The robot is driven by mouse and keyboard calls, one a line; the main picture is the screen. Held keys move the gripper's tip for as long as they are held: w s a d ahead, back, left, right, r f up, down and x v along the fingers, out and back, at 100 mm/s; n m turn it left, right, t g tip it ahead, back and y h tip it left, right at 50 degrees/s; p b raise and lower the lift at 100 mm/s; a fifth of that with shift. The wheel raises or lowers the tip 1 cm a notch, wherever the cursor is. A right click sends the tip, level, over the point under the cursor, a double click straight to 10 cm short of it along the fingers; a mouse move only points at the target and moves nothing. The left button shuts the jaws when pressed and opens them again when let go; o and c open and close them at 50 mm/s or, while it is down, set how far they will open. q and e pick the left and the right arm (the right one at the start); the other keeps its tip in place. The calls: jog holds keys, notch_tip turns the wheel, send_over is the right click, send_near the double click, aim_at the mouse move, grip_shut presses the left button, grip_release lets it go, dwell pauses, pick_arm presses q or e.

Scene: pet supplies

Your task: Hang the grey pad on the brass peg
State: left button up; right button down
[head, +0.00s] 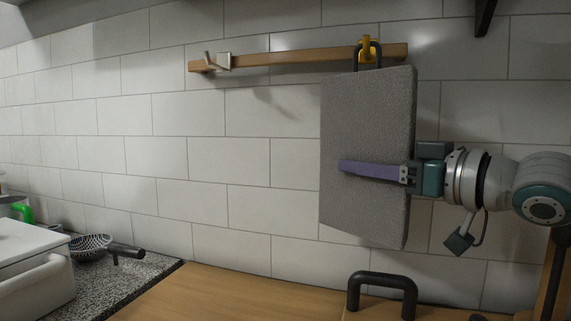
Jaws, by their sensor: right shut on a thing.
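The grey pad (365,120) is upright and slightly turned against the tiled wall, with a black loop (356,58) at its top. The loop is at the brass peg (366,43), at the right part of the wooden rail. The loop's top overlaps the peg in the picture; I cannot tell whether it bears on the peg. My right gripper (345,168) is shut on the pad, with one purple finger across its front face. The other finger is hidden behind the pad. My left gripper is not in view.
The wooden rail (290,59) also carries a silver peg (218,61) at its left end. Below are a wooden counter (230,295), a black handle (383,279), and a strainer (90,247) on a speckled top. A dark bracket (485,17) is above right.

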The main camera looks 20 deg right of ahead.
jog(key=shift+c, duration=1.9)
grip_release()
